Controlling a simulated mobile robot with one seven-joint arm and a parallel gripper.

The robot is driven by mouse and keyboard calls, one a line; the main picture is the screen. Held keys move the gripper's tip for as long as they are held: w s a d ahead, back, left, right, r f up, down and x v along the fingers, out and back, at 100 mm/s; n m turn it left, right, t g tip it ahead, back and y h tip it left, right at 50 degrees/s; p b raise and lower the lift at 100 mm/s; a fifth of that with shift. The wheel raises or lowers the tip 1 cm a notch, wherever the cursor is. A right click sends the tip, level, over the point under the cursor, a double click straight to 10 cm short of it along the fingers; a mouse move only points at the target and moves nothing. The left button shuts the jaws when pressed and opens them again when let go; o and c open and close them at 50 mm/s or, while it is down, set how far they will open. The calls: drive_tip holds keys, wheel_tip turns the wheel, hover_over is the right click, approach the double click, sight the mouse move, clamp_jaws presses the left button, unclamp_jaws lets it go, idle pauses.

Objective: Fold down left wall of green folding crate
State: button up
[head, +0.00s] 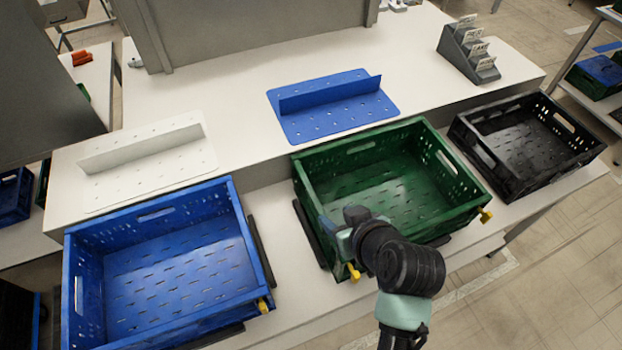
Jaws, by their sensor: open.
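The green folding crate (463,218) stands in the middle of the head view with its walls upright and its slotted floor empty. Its left wall (306,203) stands along the near left side. A yellow latch (353,272) shows at the front left corner, and another yellow latch (486,215) at the front right. My gripper (338,238) is open at the front end of the left wall. My arm hides part of the gripper, the front wall and that corner. I cannot tell whether the fingers touch the wall.
A blue crate (245,252) stands close on the left and a black crate (552,172) on the right. On the white surface behind lie a blue perforated plate (360,108) and a white one (190,165). A grey holder (468,62) stands at the back right.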

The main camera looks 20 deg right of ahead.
sight(317, 204)
drive_tip(key=shift+f, duration=0.15)
drive_tip(key=p+x, duration=0.1)
drive_tip(key=x, duration=1.1)
drive_tip(key=shift+w+f, duration=0.15)
drive_tip(key=shift+f, duration=0.05)
clamp_jaws()
idle(1.1)
